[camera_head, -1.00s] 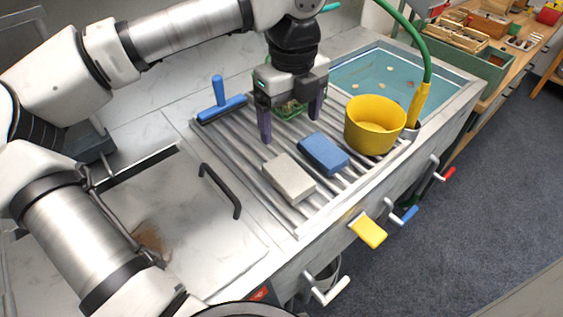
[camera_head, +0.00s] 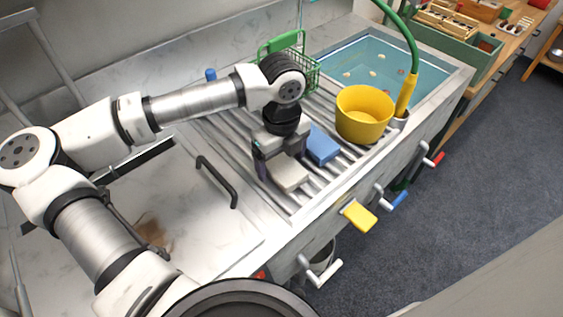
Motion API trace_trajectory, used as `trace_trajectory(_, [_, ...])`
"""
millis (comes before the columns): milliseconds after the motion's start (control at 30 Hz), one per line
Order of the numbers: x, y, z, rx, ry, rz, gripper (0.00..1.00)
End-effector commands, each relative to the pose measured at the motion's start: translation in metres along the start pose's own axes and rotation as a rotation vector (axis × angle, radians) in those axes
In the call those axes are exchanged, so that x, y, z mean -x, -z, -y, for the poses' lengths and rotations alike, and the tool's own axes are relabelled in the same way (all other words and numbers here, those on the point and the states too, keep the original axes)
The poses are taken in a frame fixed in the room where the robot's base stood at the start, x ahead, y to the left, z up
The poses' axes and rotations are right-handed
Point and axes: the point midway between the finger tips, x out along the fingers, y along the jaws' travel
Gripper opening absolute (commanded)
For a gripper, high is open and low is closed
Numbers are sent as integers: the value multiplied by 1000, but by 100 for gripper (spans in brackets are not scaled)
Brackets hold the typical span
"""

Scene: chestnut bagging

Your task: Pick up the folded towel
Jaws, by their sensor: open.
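A pale grey-beige folded block (camera_head: 291,177), which looks like the folded towel, lies flat on the ribbed metal drainboard. A similar blue block (camera_head: 322,146) lies just behind it to the right. My gripper (camera_head: 281,164) is open and points down over the back part of the pale block. One dark finger shows at the block's left side; the other finger is mostly hidden. My wrist and gripper cover the block's far end. I cannot tell whether the fingers touch it.
A yellow bucket (camera_head: 363,116) stands right of the blue block, before a water-filled basin (camera_head: 385,68). A green wire basket (camera_head: 290,62) stands behind my wrist. A black handle (camera_head: 217,181) rises from the counter at left. Coloured taps line the front edge.

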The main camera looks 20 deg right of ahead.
Motion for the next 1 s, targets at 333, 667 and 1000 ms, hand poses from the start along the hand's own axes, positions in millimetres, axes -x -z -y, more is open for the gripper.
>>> trace_trajectory(333, [-2, 0, 0, -1, 1, 1, 72])
trace_trajectory(667, [-2, 0, 0, 0, 1, 1, 37])
trace_trajectory(1000, [5, -1, 0, 0, 1, 3, 37])
